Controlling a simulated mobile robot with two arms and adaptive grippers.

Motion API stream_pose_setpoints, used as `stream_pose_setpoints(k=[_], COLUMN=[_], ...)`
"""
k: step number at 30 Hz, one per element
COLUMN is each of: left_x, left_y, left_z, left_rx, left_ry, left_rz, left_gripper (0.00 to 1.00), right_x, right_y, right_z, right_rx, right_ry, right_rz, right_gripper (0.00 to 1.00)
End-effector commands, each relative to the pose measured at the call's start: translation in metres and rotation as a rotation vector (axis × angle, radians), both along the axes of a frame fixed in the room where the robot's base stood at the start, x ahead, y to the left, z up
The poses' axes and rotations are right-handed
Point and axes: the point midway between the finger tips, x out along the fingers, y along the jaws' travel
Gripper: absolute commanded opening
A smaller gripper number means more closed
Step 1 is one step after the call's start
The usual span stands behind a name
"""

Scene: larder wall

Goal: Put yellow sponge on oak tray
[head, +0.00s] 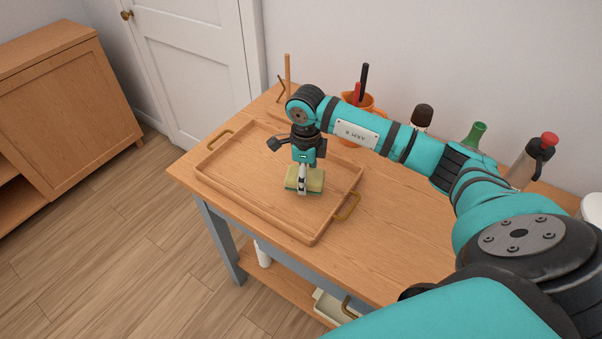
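The yellow sponge (316,181), with a green underside, shows in the head view over the middle of the oak tray (225,185). The tray is a wide wooden one with a low rim and brass handles, lying on the table. My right gripper (302,184) points down at the sponge, one finger in front of its near side; the far finger is hidden. It looks shut on the sponge. I cannot tell whether the sponge touches the tray floor or hangs just above it. My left gripper is not in view.
On the wooden table (395,225), an orange pot (376,112) with utensils, a dark-capped jar (421,116), a green bottle (475,134) and a red-topped bottle (530,160) stand along the back. The table is clear right of the tray. A cabinet (70,95) stands at left.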

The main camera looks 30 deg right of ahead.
Motion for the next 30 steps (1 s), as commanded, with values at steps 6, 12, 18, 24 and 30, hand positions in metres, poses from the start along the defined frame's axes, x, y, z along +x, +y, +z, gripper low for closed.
stream_pose_setpoints(k=[6,12,18,24,30], left_x=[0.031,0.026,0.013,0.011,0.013], left_y=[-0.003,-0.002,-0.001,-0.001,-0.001], left_z=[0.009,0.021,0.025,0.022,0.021], left_rx=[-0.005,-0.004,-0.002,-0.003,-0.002], left_ry=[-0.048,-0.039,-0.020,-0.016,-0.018], left_rz=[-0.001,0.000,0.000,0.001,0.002], left_gripper=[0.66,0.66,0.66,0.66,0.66], right_x=[0.020,0.019,0.020,0.020,0.020], right_y=[-0.003,-0.003,-0.004,-0.004,-0.003], right_z=[-0.002,-0.021,-0.038,-0.040,-0.041], right_rx=[0.000,0.000,-0.001,-0.001,-0.001], right_ry=[0.001,0.006,-0.001,0.000,0.000], right_rz=[0.000,0.000,0.000,0.000,0.001], right_gripper=[0.32,0.32,0.32,0.32,0.73])
